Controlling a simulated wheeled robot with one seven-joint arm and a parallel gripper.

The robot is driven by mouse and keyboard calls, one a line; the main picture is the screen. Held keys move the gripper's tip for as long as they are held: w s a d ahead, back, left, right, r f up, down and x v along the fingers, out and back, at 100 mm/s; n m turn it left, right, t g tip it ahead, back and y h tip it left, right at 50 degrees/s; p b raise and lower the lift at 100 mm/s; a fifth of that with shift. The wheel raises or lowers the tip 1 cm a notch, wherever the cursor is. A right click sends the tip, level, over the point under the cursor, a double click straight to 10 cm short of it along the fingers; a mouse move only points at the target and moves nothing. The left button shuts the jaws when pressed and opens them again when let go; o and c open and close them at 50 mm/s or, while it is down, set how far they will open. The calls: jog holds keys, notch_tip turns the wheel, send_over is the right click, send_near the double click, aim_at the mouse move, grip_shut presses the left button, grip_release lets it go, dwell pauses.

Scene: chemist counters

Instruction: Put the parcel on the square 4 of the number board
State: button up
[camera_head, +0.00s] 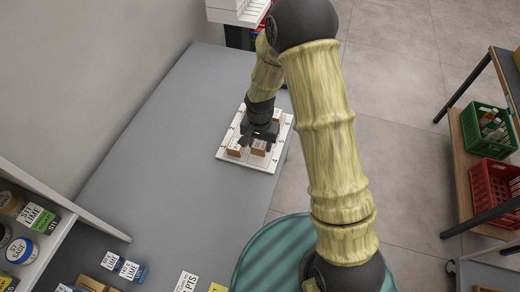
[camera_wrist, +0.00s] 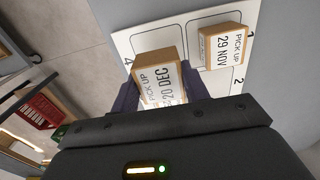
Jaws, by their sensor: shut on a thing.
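My gripper (camera_wrist: 160,92) is shut on a small brown parcel (camera_wrist: 146,61) with a white label reading "PICK UP 20 DEC". The held parcel also shows in the head view (camera_head: 259,149), below my gripper (camera_head: 260,138). The white number board (camera_wrist: 122,42) lies on the grey counter, and its near edge shows in the head view (camera_head: 246,164). The printed 4 is just left of the held parcel in the wrist view. The parcel is at or just above that square; I cannot tell if it touches the board. My fingers hide part of the board.
A second parcel (camera_wrist: 222,45), labelled "PICK UP 29 NOV", stands on the board beside the printed 1. The grey counter (camera_head: 150,150) is clear to the board's left. Small boxes (camera_head: 122,266) and a shelf (camera_head: 60,195) are at the lower left. Crates (camera_head: 487,130) stand far right.

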aim_at(260, 151)
jog(key=shift+f+p, duration=0.3)
jog(key=shift+f, duration=1.75)
jog(key=shift+f, duration=0.2)
jog(key=o, duration=1)
jog(key=shift+r, duration=0.1)
notch_tip(260, 151, up, 12)
jog(key=shift+r+b, duration=0.15)
jog(key=shift+b, duration=0.7)
jog(key=shift+d, duration=0.1)
